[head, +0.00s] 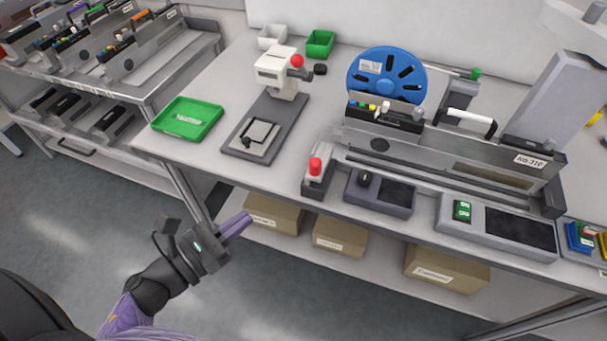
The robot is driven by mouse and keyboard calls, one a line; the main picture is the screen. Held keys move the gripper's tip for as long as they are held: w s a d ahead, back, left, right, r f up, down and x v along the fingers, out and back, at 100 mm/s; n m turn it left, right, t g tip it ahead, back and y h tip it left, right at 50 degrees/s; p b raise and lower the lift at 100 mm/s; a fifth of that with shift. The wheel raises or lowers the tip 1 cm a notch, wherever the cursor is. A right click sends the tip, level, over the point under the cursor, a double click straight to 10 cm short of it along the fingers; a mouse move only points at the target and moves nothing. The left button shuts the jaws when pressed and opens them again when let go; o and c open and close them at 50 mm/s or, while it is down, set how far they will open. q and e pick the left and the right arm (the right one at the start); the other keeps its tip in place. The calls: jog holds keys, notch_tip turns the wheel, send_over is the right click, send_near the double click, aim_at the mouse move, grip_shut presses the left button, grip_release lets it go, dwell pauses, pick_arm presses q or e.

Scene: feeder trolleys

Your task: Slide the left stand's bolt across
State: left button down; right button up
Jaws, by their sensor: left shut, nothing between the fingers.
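A long grey feeder unit (440,160) labelled No.310 lies in a stand on the bench. At its left end is a grey block (318,182) with a red knob (315,165), which may be the bolt; how far it is slid I cannot tell. A white device (277,72) on a dark grey base also bears a red knob (297,61). My left gripper (246,219) is shut and empty, in front of the bench edge and below its top, left of the grey block and apart from it. My right gripper is not seen.
A green tray (187,119) sits at the bench's left front. A blue reel (386,74) stands behind the feeder. Cardboard boxes (340,238) are on the lower shelf. A trolley with feeders (160,75) stands at left.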

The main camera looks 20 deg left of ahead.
aim_at(311, 169)
pick_arm(q)
jog(key=p+x, duration=0.1)
jog(key=x, duration=1.3)
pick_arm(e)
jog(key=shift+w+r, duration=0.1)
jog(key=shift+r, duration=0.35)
pick_arm(q)
jog(key=shift+w, duration=0.1)
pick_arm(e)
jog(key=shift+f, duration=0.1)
